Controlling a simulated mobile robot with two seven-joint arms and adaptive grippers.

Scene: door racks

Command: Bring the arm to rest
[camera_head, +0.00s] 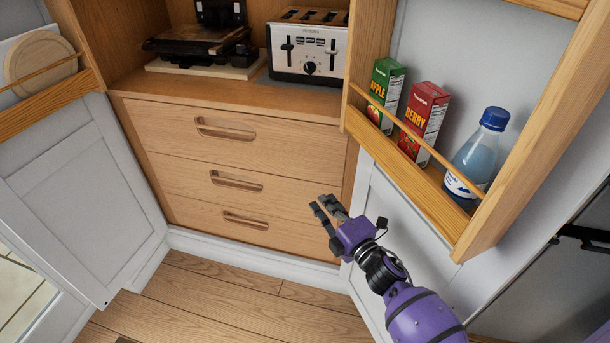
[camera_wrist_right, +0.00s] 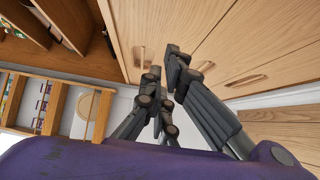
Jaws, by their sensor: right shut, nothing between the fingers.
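My right gripper (camera_head: 323,207) is at the lower middle of the head view, on a purple arm that comes in from the lower right. It is shut and empty, in front of the drawers and beside the right door's lower panel. In the right wrist view its dark fingers (camera_wrist_right: 164,72) come close together, with drawer fronts behind them. I cannot tell from the pictures whether it touches the cabinet. My left gripper is not in view.
Closed wooden drawers (camera_head: 235,168) stand below a toaster (camera_head: 308,50). The open right door's rack (camera_head: 433,187) holds an apple carton (camera_head: 384,92), a berry carton (camera_head: 423,118) and a blue-capped bottle (camera_head: 477,155). An open left door (camera_head: 84,196) has a rack with a round board (camera_head: 42,62). Floor (camera_head: 215,300) is clear.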

